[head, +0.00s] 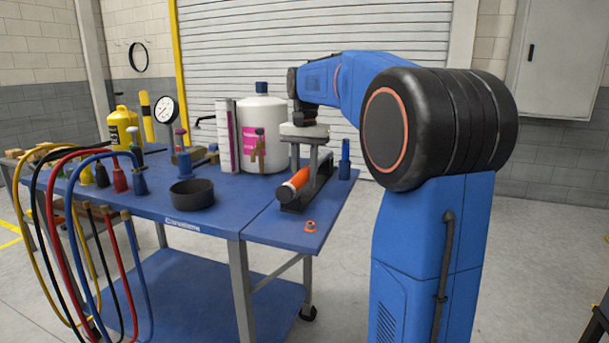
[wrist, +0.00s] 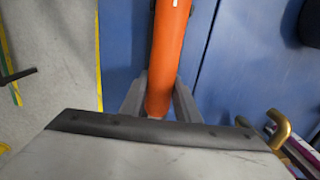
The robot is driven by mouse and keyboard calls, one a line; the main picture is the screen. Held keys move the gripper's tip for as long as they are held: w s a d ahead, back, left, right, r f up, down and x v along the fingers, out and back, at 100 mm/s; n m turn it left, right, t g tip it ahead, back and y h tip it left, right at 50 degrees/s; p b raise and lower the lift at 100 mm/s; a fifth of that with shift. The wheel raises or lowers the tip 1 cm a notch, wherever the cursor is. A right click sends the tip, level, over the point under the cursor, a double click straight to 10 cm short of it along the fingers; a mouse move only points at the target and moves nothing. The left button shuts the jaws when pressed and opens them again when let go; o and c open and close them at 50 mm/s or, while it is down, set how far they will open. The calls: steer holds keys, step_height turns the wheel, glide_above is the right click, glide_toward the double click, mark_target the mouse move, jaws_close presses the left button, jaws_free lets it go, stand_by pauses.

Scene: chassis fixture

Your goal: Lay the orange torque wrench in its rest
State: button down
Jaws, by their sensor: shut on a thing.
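The orange torque wrench (head: 295,183) is at the right part of the blue cart top, with its orange handle pointing toward the front left. A dark rest (head: 307,196) shows directly under and beside it; I cannot tell whether the wrench touches it. My gripper (head: 303,172) points down over the wrench, its fingers shut on it. In the wrist view the orange wrench (wrist: 168,50) runs from the top edge down between the two grey fingers (wrist: 160,100). The gripper body hides the wrench's other end there.
A white jug (head: 262,130) stands behind left of my gripper, and a blue holder (head: 345,165) to its right. A dark bowl (head: 192,194) and a small orange part (head: 310,226) lie on the cart (head: 235,215). Coloured hoses hang at left.

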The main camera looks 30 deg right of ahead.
steer(key=shift+f, duration=0.15)
steer(key=c, duration=1.3)
jaws_free()
steer(key=shift+o, duration=0.2)
steer(key=shift+r, duration=4.5)
